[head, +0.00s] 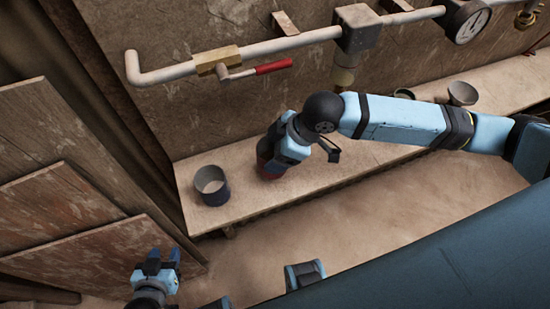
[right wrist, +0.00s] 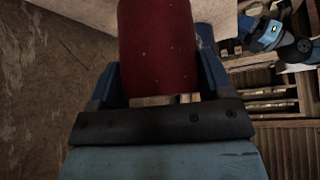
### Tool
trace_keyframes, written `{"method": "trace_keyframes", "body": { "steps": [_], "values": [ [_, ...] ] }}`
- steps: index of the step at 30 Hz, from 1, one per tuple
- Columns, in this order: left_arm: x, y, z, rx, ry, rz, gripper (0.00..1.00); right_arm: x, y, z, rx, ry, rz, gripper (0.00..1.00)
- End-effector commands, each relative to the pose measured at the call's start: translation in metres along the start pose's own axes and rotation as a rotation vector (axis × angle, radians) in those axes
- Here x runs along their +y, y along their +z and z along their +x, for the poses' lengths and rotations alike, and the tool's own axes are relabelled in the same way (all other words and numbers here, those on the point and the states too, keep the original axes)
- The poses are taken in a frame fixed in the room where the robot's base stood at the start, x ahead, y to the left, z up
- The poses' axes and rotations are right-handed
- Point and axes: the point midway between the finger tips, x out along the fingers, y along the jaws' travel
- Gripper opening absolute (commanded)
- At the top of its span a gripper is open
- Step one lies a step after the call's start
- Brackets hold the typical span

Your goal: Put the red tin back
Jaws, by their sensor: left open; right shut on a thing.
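The red tin (head: 264,168) is at the shelf (head: 240,206), mostly hidden behind my right gripper in the head view. My right gripper (head: 272,158) is shut on it. The right wrist view shows the red tin (right wrist: 157,45) upright in the picture between the two blue fingers of my right gripper (right wrist: 158,85). I cannot tell whether the tin's base touches the shelf. My left gripper (head: 163,258) is open and empty at the lower left, in front of the leaning boards and apart from the shelf.
A bowl (head: 462,93) and a dark round dish (head: 404,94) are further right. A pipe (head: 290,46) with a red-handled valve (head: 273,67) runs above. Boards (head: 90,262) lean at left.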

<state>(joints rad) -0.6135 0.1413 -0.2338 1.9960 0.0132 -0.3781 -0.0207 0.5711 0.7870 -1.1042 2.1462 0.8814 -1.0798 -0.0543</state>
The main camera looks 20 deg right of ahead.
Motion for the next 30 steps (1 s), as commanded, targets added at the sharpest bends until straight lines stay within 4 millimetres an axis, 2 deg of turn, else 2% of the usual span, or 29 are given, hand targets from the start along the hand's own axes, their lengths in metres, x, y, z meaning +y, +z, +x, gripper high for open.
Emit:
{"method": "trace_keyframes", "body": {
  "steps": [9, 19, 20, 22, 23, 30],
  "values": [
    [0.000, 0.002, 0.000, -0.005, 0.000, 0.000, 0.43, -0.001, 0.020, 0.030, -0.001, 0.000, 0.000, 0.42],
    [0.001, 0.001, 0.000, -0.004, 0.001, -0.002, 0.43, -0.001, 0.021, 0.033, -0.001, -0.001, 0.001, 0.42],
    [0.001, 0.001, 0.000, -0.003, 0.001, -0.002, 0.43, -0.001, 0.022, 0.033, -0.001, -0.001, 0.001, 0.77],
    [0.001, 0.001, 0.000, -0.002, 0.001, -0.002, 0.43, -0.001, 0.022, 0.033, -0.001, -0.001, 0.000, 0.93],
    [0.001, 0.000, 0.000, -0.002, 0.001, -0.002, 0.43, -0.001, 0.021, 0.033, -0.001, -0.001, 0.000, 0.98],
    [0.002, -0.001, 0.000, 0.001, 0.002, -0.002, 0.43, -0.001, 0.021, 0.033, -0.001, 0.000, 0.000, 0.98]
  ]
}}
